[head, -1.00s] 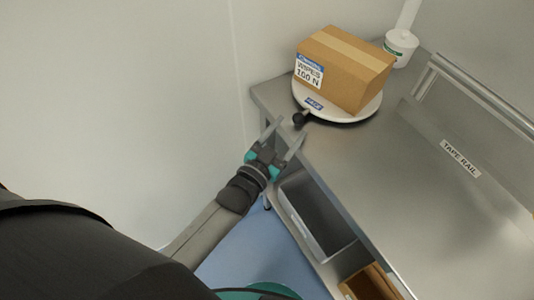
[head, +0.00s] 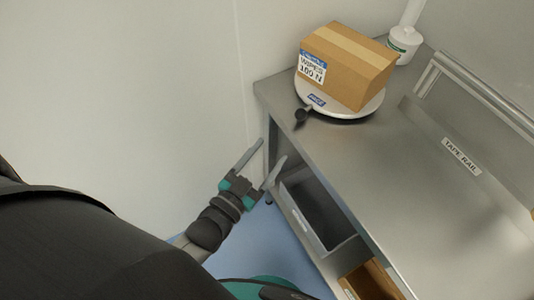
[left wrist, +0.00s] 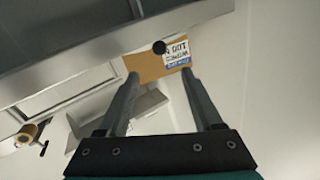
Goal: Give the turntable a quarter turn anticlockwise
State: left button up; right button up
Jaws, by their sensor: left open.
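The white round turntable (head: 358,110) sits on the steel bench near its far left corner. A cardboard box (head: 349,66) labelled wipes rests on it. A dark knob (head: 301,115) sticks out from the turntable's near left edge, beside a blue label. My left gripper (head: 268,156) is open and empty, off the bench's left edge, below and apart from the knob. In the left wrist view the box (left wrist: 145,67) and the dark round knob (left wrist: 159,47) show beyond and between the open fingers (left wrist: 160,82). My right gripper is not in view.
A tape rail (head: 461,157) runs along the bench (head: 370,170). A grey bin (head: 318,212) and a brown box (head: 371,282) sit under the bench. The floor at left is free.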

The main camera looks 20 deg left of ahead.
aim_at(283, 121)
pick_arm(q)
jog(key=shift+w+a+n, duration=0.1)
jog(key=shift+a+n, duration=0.15)
jog(key=shift+n, duration=0.05)
jog(key=shift+c, duration=1.4)
jog(key=a+n, duration=0.1)
jog(key=n, duration=0.1)
jog(key=w+a+n+h+b, duration=0.1)
jog(key=a+n, duration=0.1)
jog(key=w+a+n+h+b, duration=0.1)
jog(key=n, duration=0.1)
jog(key=shift+a+r+n+g, duration=0.1)
jog(key=shift+a+n+g, duration=0.2)
grip_shut()
jog(key=w+a+r+n+g+h+b, duration=0.1)
jog(key=w+a+r+n+h+b, duration=0.2)
jog(key=n, duration=0.5)
jog(key=shift+y, duration=0.7)
jog(key=x, duration=0.3)
jog(key=f+b+x, duration=0.1)
jog(key=x, duration=0.5)
jog(key=shift+w+a+f+b, duration=0.15)
jog(key=shift+a+f+b, duration=0.05)
jog(key=shift+a+b, duration=0.1)
jog(key=d, duration=0.3)
jog(key=shift+s+d+f, duration=0.1)
jog(key=shift+s+f, duration=0.2)
jog(key=shift+s, duration=0.1)
jog(key=shift+d+f, duration=0.1)
jog(key=shift+d, duration=0.3)
